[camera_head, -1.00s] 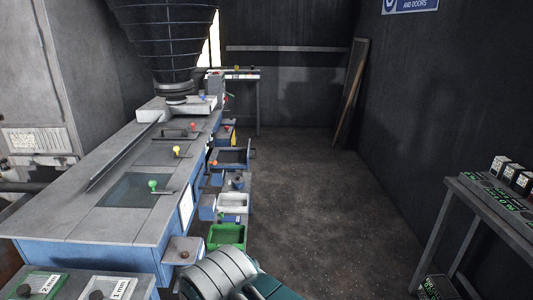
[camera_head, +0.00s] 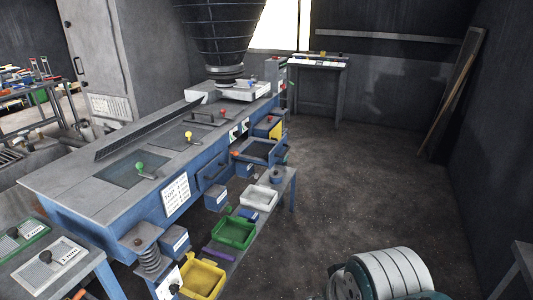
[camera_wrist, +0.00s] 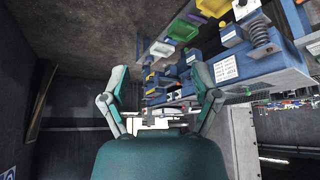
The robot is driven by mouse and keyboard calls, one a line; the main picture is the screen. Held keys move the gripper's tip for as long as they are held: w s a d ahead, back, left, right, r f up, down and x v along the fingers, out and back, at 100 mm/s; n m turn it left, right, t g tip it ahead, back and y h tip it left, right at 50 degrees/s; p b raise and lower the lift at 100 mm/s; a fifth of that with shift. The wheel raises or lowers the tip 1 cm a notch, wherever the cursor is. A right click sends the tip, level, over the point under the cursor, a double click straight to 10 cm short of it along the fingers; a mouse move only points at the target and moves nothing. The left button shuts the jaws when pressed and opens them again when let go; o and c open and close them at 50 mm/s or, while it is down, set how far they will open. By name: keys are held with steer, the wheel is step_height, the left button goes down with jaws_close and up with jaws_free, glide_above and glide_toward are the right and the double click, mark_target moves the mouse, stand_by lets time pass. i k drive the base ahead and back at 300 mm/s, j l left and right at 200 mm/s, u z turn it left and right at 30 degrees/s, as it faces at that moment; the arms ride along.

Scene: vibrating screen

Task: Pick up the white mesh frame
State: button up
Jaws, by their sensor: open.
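The white mesh frame (camera_head: 50,264) lies flat on a grey side table at the lower left of the head view. It has a pale rim, a grey mesh, a dark round knob and a label that seems to read 1 mm. A green-rimmed mesh frame (camera_head: 22,238) with a 2 mm label lies just behind it. My gripper (camera_wrist: 160,110) is open and empty in the wrist view, its fingers wide apart. It is far from the frame, which I cannot make out in that view. In the head view my arm is at the lower right.
The vibrating screen machine (camera_head: 85,195) fills the left middle. A low bench beside it holds a green tray (camera_head: 235,232), a yellow tray (camera_head: 203,280) and a white tray (camera_head: 260,197). Open floor (camera_head: 350,190) lies right of it. A table edge (camera_head: 525,258) shows at lower right.

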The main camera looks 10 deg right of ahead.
mark_target(38, 273)
steer(key=l, duration=0.4)
steer(key=i+u, duration=0.1)
steer(key=u, duration=0.55)
steer(key=k+u, duration=0.1)
steer(key=u, duration=0.85)
steer(key=i+j+u, duration=0.1)
steer(key=i+j, duration=0.15)
steer(key=i+j+z, duration=0.15)
steer(key=i+j, duration=0.35)
steer(key=i+j+z, duration=0.15)
steer(key=i+j, duration=0.35)
steer(key=i+j+z, duration=0.15)
steer(key=i+j, duration=0.3)
steer(key=j, duration=0.15)
